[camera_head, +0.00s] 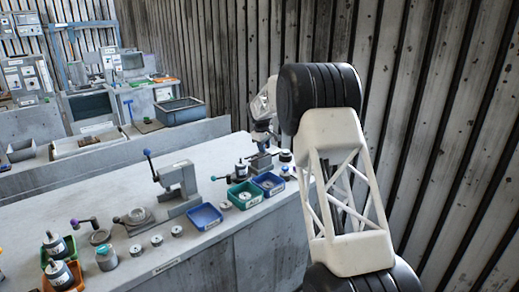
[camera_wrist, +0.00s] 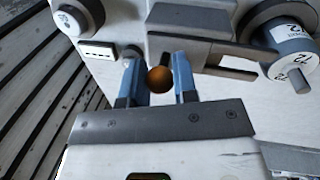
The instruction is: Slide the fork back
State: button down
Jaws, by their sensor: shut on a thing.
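In the wrist view my gripper (camera_wrist: 157,80) has its two blue fingers on either side of an orange-brown ball knob (camera_wrist: 160,80), closed on it. The knob sits in front of a grey block (camera_wrist: 190,17) with a dark slotted part below it. In the head view my gripper (camera_head: 262,158) is small, at the far right end of the bench, beside a dark grey fixture. My own arm stands in front to the right, and the knob is not discernible there.
In the wrist view a labelled grey cylinder (camera_wrist: 291,36) is right of the fingers, and a round part (camera_wrist: 78,17) is left. In the head view blue bins (camera_head: 205,216) and a green bin (camera_head: 243,195) line the bench (camera_head: 125,185). A wall stands close behind.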

jog(key=shift+w+d+r, duration=0.1)
jog(key=shift+w+d, duration=0.05)
jog(key=shift+d, duration=0.05)
jog(key=c, duration=0.9)
grip_release()
jog(key=shift+s+a+r, duration=0.15)
jog(key=shift+s+r, duration=0.05)
jog(key=shift+r, duration=1.05)
jog(key=shift+s+a+r, duration=0.15)
jog(key=shift+s+r, duration=0.1)
jog(key=shift+r, duration=1.05)
jog(key=shift+s+a+r, duration=0.15)
jog(key=shift+s+r, duration=0.05)
jog(key=shift+r, duration=1.05)
